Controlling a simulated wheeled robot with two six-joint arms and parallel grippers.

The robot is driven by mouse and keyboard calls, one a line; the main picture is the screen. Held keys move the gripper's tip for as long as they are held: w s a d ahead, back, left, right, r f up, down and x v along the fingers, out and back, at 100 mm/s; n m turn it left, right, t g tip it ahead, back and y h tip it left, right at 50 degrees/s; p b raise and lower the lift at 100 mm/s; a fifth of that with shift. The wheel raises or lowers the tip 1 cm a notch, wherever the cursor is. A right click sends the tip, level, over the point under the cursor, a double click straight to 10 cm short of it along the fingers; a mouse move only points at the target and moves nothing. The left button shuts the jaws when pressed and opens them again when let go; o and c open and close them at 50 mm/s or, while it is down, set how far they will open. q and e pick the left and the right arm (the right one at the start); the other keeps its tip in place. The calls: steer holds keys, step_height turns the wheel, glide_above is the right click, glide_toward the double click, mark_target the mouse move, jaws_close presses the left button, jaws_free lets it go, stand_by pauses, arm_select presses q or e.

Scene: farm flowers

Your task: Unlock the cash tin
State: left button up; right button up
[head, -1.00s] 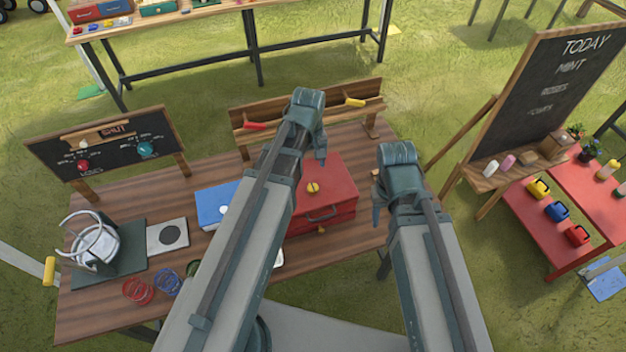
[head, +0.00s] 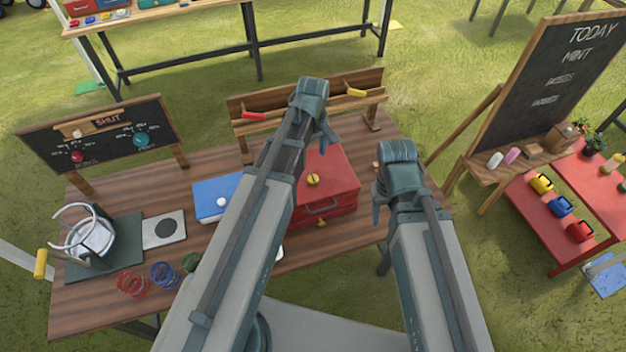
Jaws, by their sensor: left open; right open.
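A red tin (head: 338,172) with a front handle and a round yellow knob (head: 313,179) on its lid sits on the wooden table, lid shut. A small yellow piece shows at its lower front. A blue tin (head: 208,190) with a white knob lies to its left, partly behind my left arm. Which of the two is the cash tin I cannot tell. My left gripper (head: 324,142) is open above the back left of the red tin, apart from it as far as I see. My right gripper (head: 377,207) is open and empty, just right of the red tin.
A wooden rack (head: 350,110) with a red and a yellow handle stands behind the tins. A "SHUT" board (head: 60,150) stands at back left.

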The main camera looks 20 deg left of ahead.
mark_target(313, 178)
arm_select(q)
step_height(313, 178, down, 10)
steer(key=b, duration=0.9)
steer(key=shift+f, duration=0.2)
jaws_close()
